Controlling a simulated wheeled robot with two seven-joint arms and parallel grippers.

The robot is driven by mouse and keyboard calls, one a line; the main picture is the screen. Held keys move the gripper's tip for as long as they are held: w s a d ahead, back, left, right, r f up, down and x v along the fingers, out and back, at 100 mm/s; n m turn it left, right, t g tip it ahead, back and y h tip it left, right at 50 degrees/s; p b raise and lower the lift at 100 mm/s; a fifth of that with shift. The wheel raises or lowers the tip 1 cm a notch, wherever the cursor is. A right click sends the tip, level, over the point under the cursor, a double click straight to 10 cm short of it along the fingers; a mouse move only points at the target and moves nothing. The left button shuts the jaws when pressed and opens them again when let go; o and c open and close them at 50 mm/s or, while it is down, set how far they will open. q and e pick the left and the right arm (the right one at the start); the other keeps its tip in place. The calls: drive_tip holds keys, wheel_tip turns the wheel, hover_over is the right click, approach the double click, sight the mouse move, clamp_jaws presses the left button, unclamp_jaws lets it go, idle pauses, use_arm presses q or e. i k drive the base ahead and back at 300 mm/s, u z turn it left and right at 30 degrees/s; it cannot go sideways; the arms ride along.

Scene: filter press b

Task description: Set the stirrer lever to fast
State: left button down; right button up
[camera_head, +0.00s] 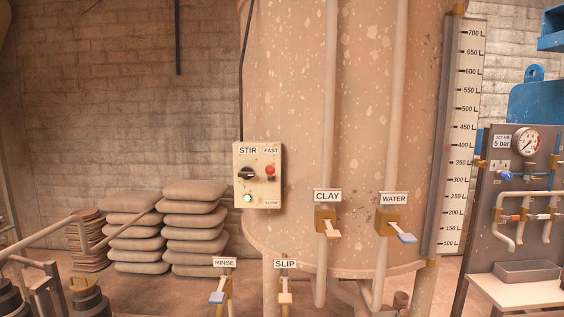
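The stirrer control box (241,189) is a beige panel on the front of the big speckled tank. It carries a STIR label, a FAST label (270,151) at upper right and a SLOW label (271,203) at lower right. Between these two labels is the lever with a red ball (269,170). The ball lies nearer to FAST than to SLOW; its exact setting is too small to tell. Left of it are a black rotary switch (246,173) and a lit greenish lamp (248,198). Neither of my grippers is in view.
CLAY (326,222) and WATER (389,222) valves sit right of the box. RINSE (218,297) and SLIP (285,297) valves are below. Stacked sacks (194,220) stand left. A gauge panel (481,205) stands at the right. The space before the box looks clear.

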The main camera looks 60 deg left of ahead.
sight(270, 169)
drive_tip(key=i, duration=0.85)
drive_tip(key=u, duration=1.75)
